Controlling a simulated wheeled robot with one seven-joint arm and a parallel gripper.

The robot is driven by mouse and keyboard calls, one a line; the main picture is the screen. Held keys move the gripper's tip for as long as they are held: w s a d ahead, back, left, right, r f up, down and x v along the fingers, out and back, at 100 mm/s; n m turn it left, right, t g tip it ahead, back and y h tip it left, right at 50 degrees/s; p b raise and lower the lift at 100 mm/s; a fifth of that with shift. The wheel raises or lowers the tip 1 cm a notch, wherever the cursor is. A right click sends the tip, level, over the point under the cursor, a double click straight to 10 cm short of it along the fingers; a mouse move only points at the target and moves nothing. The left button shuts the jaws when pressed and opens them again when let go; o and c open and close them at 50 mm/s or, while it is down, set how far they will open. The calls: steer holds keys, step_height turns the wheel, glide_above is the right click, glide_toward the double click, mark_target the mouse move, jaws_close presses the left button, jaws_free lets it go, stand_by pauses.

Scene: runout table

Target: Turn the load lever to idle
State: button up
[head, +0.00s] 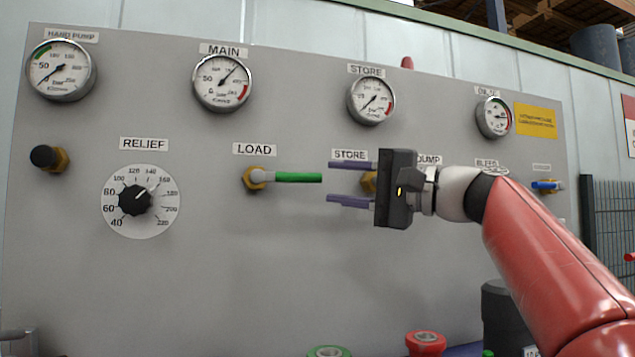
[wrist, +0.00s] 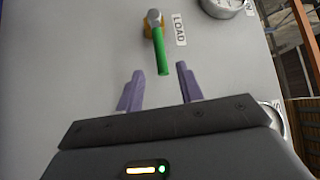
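The load lever (head: 298,177) has a green handle and a brass valve body, under the LOAD label (head: 255,149) on the grey panel. Its handle points horizontally to the right in the head view. My gripper (head: 330,182) is to the right of the lever, its two purple fingers spread apart and pointing left towards the handle's end. In the wrist view the lever (wrist: 161,50) lies ahead, with its green tip near the gap between the fingers (wrist: 158,82). The gripper is open and holds nothing. The store valve is mostly hidden behind my gripper.
A relief knob (head: 135,199) with a dial sits left of the lever. Gauges line the top, including the main gauge (head: 223,82) and the store gauge (head: 371,99). A blue-handled valve (head: 547,185) is at the far right. The panel below the lever is clear.

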mark_target(308, 179)
steer(key=shift+w+a+r, duration=0.1)
steer(key=shift+a+r, duration=0.15)
steer(key=shift+a, duration=0.15)
steer(key=p+x, duration=0.1)
steer(key=x, duration=0.2)
steer(key=p+x, duration=0.1)
steer(key=x, duration=0.3)
steer(key=shift+f, duration=0.2)
steer(key=shift+c, duration=0.5)
jaws_close()
